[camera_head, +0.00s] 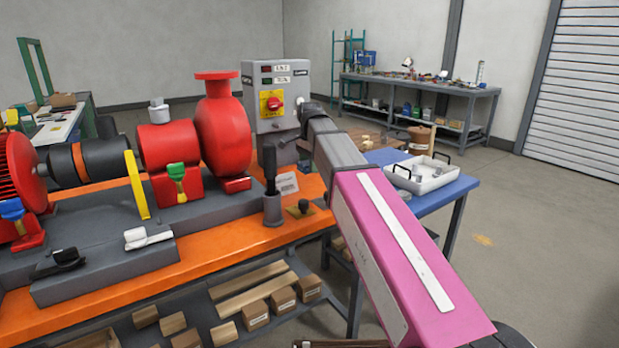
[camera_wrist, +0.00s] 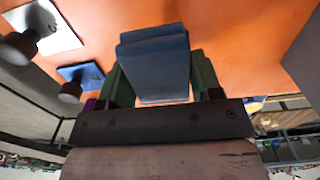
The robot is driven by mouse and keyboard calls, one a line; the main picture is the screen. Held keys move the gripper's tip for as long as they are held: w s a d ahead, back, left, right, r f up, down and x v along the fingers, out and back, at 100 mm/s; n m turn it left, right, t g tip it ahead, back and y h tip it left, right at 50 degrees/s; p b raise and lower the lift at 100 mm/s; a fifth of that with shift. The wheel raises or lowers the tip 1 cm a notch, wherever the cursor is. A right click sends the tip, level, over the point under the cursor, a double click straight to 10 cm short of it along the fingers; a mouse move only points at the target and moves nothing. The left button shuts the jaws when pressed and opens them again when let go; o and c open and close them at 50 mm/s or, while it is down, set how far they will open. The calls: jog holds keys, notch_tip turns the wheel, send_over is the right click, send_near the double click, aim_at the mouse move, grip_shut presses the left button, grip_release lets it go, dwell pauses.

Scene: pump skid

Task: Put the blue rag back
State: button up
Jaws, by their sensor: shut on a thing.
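The blue rag (camera_wrist: 155,65), a dark blue folded block with layered edges, is between the two dark green fingers of my gripper (camera_wrist: 160,85) in the wrist view. The fingers are closed on its sides. An orange surface shows behind the rag; I cannot tell whether the rag touches it. In the head view my arm reaches over to the grey control box, and I cannot make out the rag or the fingertips there.
The orange skid (camera_head: 240,247) carries a red pump (camera_head: 222,130), a grey control box (camera_head: 276,95) and a short grey post (camera_head: 272,210). A white tray (camera_head: 425,180) stands on the blue table to the right. Boxes sit on the shelf below. Open floor lies at right.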

aim_at(310, 183)
jog(key=shift+f, duration=2.35)
jog(key=shift+f, duration=0.1)
jog(key=o, duration=1)
jog(key=shift+c, duration=0.2)
notch_tip(310, 183, up, 12)
jog(key=shift+r, duration=0.15)
